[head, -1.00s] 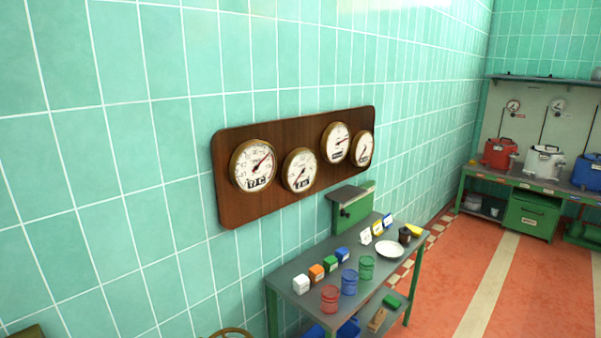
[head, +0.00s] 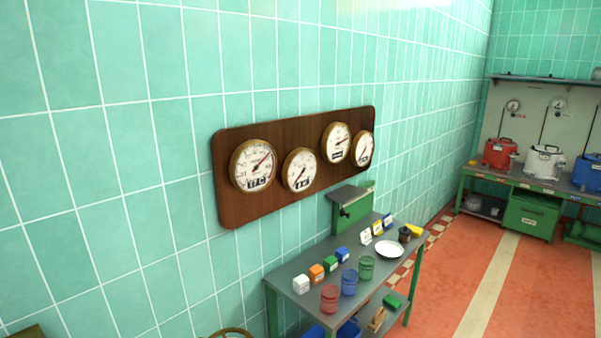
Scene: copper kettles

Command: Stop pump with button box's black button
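I cannot make out a button box with a black button in the head view. Neither of my grippers is in view. No pump can be made out either. A wooden board (head: 292,138) on the tiled wall carries several round gauges; the leftmost gauge (head: 254,165) is the largest in view. A green box with a dark sloped top (head: 350,216) stands against the wall at the back of a grey table, and a small dark part shows on its front.
The grey table (head: 318,279) holds small coloured boxes, red (head: 329,299), blue (head: 349,282) and green (head: 366,267) cans, and a white plate (head: 389,249). A brass wheel (head: 232,331) shows at the bottom edge. A far workbench (head: 530,184) bears kettles. Red floor (head: 450,275) is clear between.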

